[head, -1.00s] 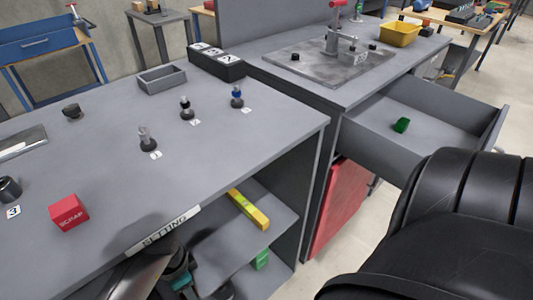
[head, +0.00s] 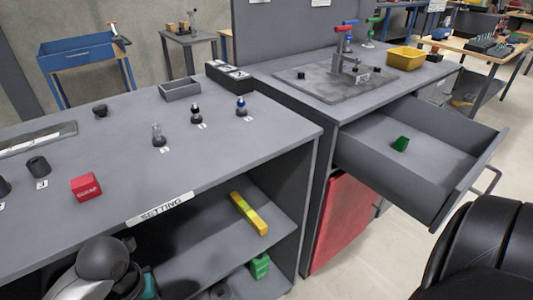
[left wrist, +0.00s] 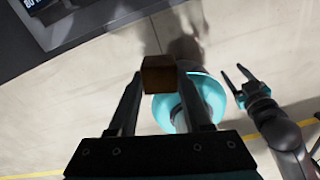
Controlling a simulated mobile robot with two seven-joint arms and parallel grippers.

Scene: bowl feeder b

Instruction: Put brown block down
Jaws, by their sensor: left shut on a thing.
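The brown block (left wrist: 158,75) shows in the left wrist view, held between the fingertips of my left gripper (left wrist: 157,82). My left gripper is shut on it.
The grey setting bench (head: 230,150) holds a red scrap block (head: 86,187), several small posts and a grey tray (head: 180,91). A yellow bar (head: 249,213) lies on the shelf below. The bench's middle is clear.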

